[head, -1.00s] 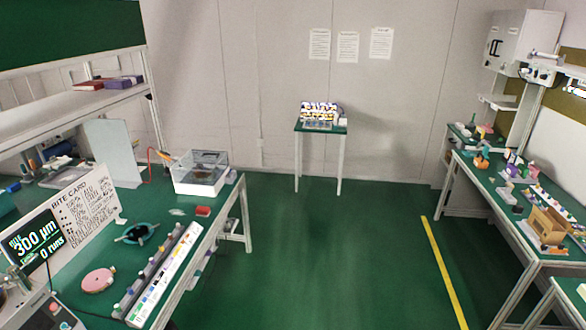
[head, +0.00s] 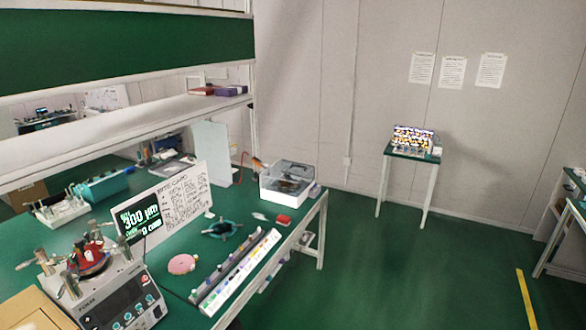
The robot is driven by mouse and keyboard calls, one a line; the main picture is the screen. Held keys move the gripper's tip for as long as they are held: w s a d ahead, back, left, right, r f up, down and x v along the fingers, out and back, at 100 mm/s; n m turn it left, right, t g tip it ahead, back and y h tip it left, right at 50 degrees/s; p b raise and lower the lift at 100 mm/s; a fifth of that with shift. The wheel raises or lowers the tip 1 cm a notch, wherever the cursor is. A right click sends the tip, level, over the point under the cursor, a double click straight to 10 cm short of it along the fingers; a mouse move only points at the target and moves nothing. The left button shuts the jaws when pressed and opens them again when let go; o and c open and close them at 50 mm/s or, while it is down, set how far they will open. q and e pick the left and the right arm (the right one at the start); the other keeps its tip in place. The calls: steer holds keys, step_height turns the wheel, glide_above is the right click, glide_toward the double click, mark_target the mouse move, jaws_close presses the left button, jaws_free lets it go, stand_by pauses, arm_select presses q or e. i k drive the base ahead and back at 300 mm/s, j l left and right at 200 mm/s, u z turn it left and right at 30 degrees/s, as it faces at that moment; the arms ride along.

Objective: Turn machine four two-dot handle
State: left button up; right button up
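A lapping machine (head: 108,285) stands at the near left of the head view, on the left green bench (head: 185,228). It has a grey front panel with a small screen and buttons, a dark red round plate (head: 90,262) and several metal posts with knob-like tops around the plate. No machine number and no two-dot mark can be made out on it. Which post or knob is the two-dot handle, I cannot tell. Neither of my grippers is in view.
A bite card board with a 300 µm display (head: 142,218) stands behind the machine.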

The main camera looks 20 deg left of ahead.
mark_target(122, 241)
steer(key=u, duration=0.95)
steer(key=i+l+u, duration=0.2)
steer(key=u, duration=0.15)
steer(key=i+l+u, duration=0.55)
steer(key=l+u, duration=0.15)
steer(key=i+l+u, duration=0.2)
steer(key=l+u, duration=0.2)
steer(key=i+l+u, duration=0.1)
steer(key=l+u, duration=0.25)
steer(key=l, duration=0.15)
